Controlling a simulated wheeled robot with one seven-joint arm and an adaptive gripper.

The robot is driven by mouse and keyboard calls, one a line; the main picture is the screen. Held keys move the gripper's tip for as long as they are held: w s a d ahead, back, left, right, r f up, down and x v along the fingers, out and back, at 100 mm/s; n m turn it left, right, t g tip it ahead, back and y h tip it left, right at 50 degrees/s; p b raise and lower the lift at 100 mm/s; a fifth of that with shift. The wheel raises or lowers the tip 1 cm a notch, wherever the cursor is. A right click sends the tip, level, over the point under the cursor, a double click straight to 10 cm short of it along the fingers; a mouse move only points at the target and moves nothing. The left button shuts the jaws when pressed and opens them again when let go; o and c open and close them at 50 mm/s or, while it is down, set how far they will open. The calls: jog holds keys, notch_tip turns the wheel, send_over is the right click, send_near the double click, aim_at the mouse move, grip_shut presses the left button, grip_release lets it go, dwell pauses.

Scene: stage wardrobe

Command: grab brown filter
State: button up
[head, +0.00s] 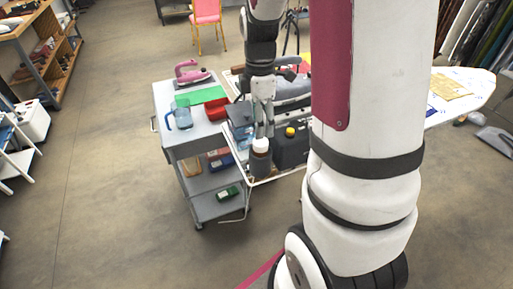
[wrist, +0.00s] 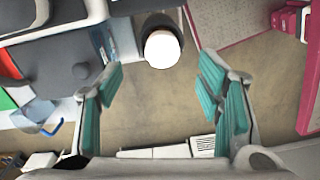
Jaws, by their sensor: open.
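A dark brownish cylinder with a white top (head: 260,160) stands at the front edge of the trolley area, just below my gripper in the head view; it looks like the brown filter. In the wrist view its round white top (wrist: 162,48) shows from above, with a dark side behind it. My gripper (head: 264,134) points down above it. In the wrist view my gripper (wrist: 158,78) is open and empty, its teal pads wide apart. The white top lies beyond the fingertips, about midway between them. My gripper and arm hide part of what is behind.
A black box with a yellow knob (head: 291,150) stands close right of the cylinder.

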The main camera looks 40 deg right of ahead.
aim_at(261, 141)
jog(key=shift+s+f+p, duration=0.2)
jog(key=shift+f+p, duration=0.05)
jog(key=shift+f, duration=1.75)
jog(key=shift+s+f+p, duration=0.15)
jog(key=shift+f+p, duration=0.05)
jog(key=shift+f, duration=1.75)
jog(key=shift+c, duration=0.2)
jog(key=c, duration=1.2)
